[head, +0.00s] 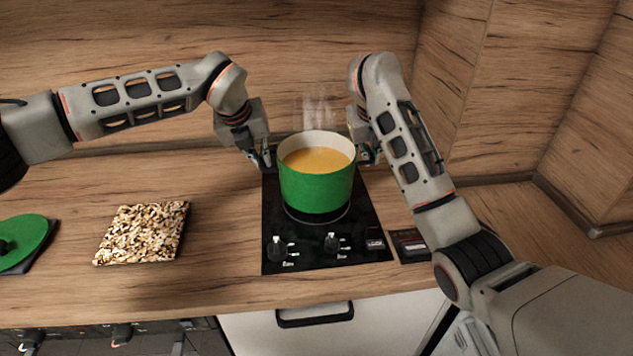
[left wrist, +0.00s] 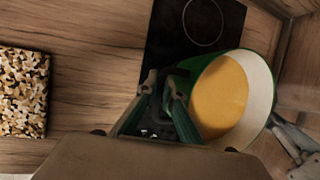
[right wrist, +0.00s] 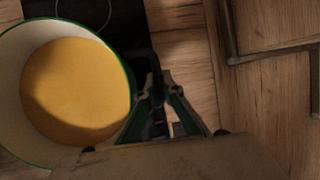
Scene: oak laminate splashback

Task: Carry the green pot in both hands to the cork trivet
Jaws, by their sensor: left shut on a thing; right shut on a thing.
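The green pot (head: 316,188) is upright over the black hob, full of orange soup, with steam rising. I cannot tell for sure whether its base touches the hob. My left gripper (head: 264,158) is shut on the pot's left handle, also seen in the left wrist view (left wrist: 167,98). My right gripper (head: 368,154) is shut on its right handle, also seen in the right wrist view (right wrist: 157,92). The speckled cork trivet (head: 142,233) lies empty on the counter, left of the hob; it also shows in the left wrist view (left wrist: 22,92).
The black hob (head: 277,222) has two knobs at its front. A green round thing (head: 22,240) with a black knob lies at the far left. A small dark item (head: 410,246) sits right of the hob. The counter between trivet and hob is clear. Wooden splashback stands behind.

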